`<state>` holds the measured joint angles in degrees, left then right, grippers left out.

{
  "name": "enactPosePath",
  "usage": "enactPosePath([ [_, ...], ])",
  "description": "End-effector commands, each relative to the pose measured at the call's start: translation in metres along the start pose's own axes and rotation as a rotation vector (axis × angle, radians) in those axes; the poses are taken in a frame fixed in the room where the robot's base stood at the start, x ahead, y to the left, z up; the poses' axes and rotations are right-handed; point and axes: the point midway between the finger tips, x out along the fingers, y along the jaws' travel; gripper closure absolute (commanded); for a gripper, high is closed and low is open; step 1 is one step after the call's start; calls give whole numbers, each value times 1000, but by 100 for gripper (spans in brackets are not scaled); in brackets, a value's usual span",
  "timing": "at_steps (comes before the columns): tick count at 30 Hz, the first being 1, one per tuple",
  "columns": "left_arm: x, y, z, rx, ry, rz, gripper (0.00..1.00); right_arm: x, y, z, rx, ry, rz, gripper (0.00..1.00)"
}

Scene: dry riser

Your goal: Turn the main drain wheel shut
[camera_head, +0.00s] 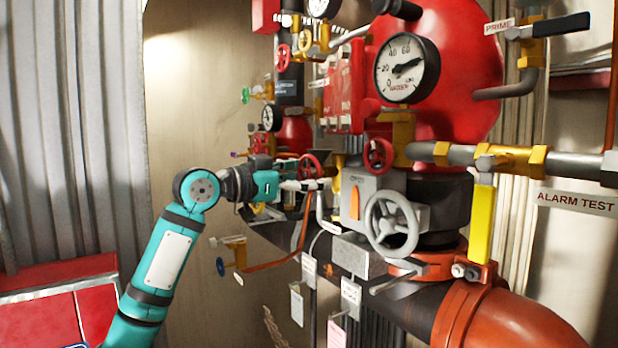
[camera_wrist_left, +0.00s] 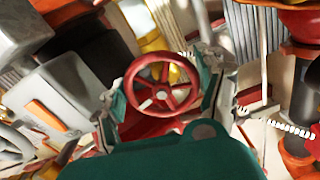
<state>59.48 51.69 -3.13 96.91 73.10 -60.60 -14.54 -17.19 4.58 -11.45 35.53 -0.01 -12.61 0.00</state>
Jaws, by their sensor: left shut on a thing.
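A red handwheel with spokes (camera_head: 311,165) sits on the pipework in the middle of the head view. The exact finger contact is hard to see. My right gripper is not in view.
A grey handwheel (camera_head: 391,223) and a second red wheel (camera_head: 379,155) are to the right. A yellow lever (camera_head: 481,222) hangs near the ALARM TEST sign (camera_head: 576,201). A gauge (camera_head: 407,68) is above. Tags hang below. The wall at left behind my arm is clear.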

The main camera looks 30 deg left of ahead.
Motion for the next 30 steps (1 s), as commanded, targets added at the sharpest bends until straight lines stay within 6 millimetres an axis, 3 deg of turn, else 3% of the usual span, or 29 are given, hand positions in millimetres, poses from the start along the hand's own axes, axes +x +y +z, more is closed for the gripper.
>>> enactPosePath([
  [1, 2, 2, 7, 9, -17, 7, 60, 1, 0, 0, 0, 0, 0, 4],
  [17, 2, 2, 6, 32, -15, 6, 60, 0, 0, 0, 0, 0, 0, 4],
  [18, 2, 2, 6, 32, -15, 6, 24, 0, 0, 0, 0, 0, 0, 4],
  [21, 2, 2, 5, 31, -12, 5, 11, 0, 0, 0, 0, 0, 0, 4],
  [23, 1, 1, 4, 31, -10, 4, 4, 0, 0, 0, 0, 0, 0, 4],
  [30, 0, 0, 2, 31, -5, 2, 4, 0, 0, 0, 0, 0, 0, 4],
])
